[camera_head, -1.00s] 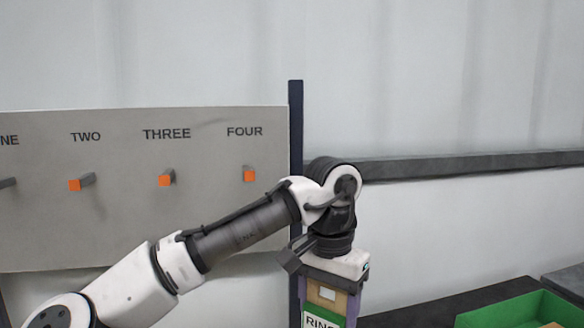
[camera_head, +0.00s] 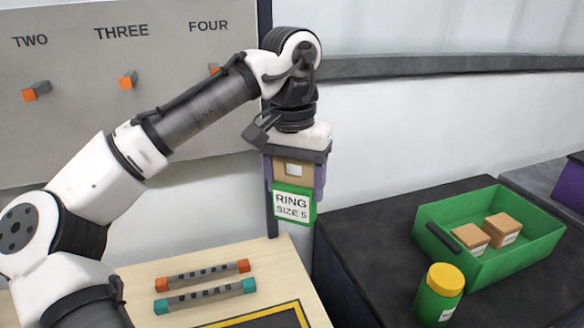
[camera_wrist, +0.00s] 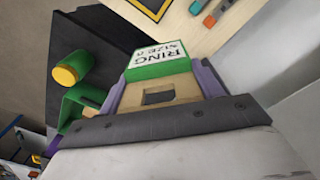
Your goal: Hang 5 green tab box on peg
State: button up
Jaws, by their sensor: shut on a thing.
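My gripper (camera_head: 295,172) is shut on a green tab box (camera_head: 294,205), which hangs down from the purple fingers. The box has a brown tab with a small hole at the top and a white label reading "RING SIZE 5". In the wrist view the green tab box (camera_wrist: 158,65) sits between the fingers, with its hole clear of them. Orange-tipped pegs stick out of the grey board (camera_head: 180,75): peg TWO (camera_head: 36,91), peg THREE (camera_head: 128,80) and peg FOUR (camera_head: 214,68). My arm partly hides peg FOUR. The held box is right of the board, apart from it.
A green bin (camera_head: 520,258) with two brown boxes (camera_head: 485,235) stands on the dark conveyor (camera_head: 365,225) at right. A green jar with a yellow lid (camera_head: 439,292) stands before it. Two bars (camera_head: 202,275) lie on the wooden table (camera_head: 272,262). A dark post (camera_head: 266,20) edges the board.

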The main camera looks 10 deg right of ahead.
jog(key=w+a+r+n+h+p, duration=0.25)
jog(key=a+r+n+p, duration=0.5)
jog(key=r, duration=0.85)
jog(key=shift+n+y, duration=0.25)
jog(key=shift+n, duration=0.1)
jog(key=w+a, duration=0.1)
jog(key=w, duration=0.2)
jog(key=w+a, duration=0.1)
jog(key=w, duration=0.2)
jog(key=w+a+f+b, duration=0.1)
jog(key=w, duration=0.2)
jog(key=shift+w, duration=0.1)
jog(key=shift+w+a, duration=0.1)
